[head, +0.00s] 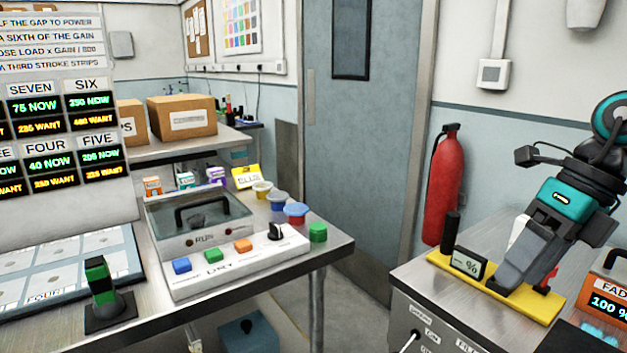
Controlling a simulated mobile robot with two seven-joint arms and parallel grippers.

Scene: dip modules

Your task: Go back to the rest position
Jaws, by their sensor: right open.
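My right gripper (527,272) is at the right of the head view, above a yellow tray (490,290) on the right-hand metal bench. Its grey fingers point down and to the left, and it is open. A white item and a red item (549,281) are partly hidden behind the fingers; I cannot tell whether the fingers touch them. A black cylinder (450,232) and a small display with a % sign (467,263) stand at the tray's left end. My left gripper does not show.
The left bench holds a panel with coloured buttons (240,262), a lidded box (200,218), several small tubs and a green-topped black stand (100,280). An orange fader unit (605,290) stands right of the tray. A floor gap separates the benches; a red extinguisher (446,185) hangs behind.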

